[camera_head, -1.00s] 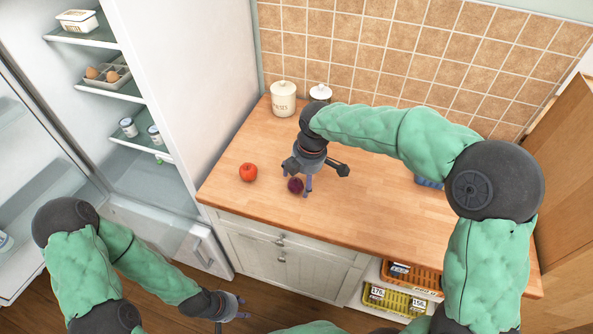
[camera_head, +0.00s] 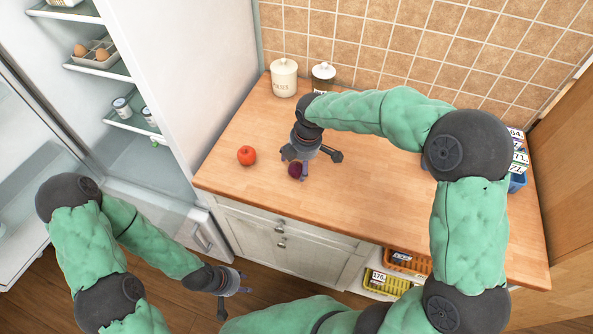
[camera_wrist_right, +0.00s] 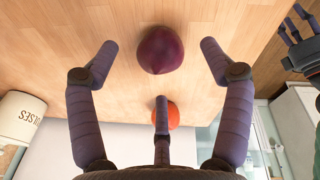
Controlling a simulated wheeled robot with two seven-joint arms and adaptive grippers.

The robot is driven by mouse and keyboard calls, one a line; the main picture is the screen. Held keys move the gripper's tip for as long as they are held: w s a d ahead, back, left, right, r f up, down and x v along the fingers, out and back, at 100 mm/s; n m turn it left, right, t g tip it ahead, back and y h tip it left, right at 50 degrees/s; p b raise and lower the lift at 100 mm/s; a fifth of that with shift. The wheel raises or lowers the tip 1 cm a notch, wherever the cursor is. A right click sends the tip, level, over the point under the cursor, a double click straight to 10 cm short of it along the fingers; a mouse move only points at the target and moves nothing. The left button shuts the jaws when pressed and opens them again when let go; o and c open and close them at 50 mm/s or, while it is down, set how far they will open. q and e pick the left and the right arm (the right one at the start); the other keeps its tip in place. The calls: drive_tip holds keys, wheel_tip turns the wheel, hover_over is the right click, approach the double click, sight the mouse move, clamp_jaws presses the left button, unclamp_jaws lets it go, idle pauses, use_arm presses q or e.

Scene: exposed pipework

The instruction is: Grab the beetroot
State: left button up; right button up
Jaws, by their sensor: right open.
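The beetroot (camera_head: 296,171) is a dark purple round vegetable on the wooden worktop, near its front edge. In the right wrist view the beetroot (camera_wrist_right: 160,50) lies just ahead of and between the spread fingers. My right gripper (camera_head: 303,166) is open over it, with fingers around its near side; the fingers look apart from it in the wrist view (camera_wrist_right: 155,75). My left gripper (camera_head: 236,284) hangs low in front of the cabinet, away from the worktop, with its fingers spread and empty.
A red tomato-like item (camera_head: 246,155) sits left of the beetroot; it also shows in the wrist view (camera_wrist_right: 168,115). An open fridge (camera_head: 180,80) is at left. The worktop (camera_head: 370,205) is clear in front.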

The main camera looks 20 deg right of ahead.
sight(298, 165)
drive_tip(key=f, duration=0.2)
drive_tip(key=f+b, duration=0.1)
drive_tip(key=shift+w+a+f, duration=0.25)
drive_tip(key=shift+w+f, duration=0.05)
drive_tip(key=shift+w, duration=0.1)
drive_tip(key=c, duration=1.4)
drive_tip(key=shift+o, duration=0.2)
drive_tip(key=shift+r, duration=0.15)
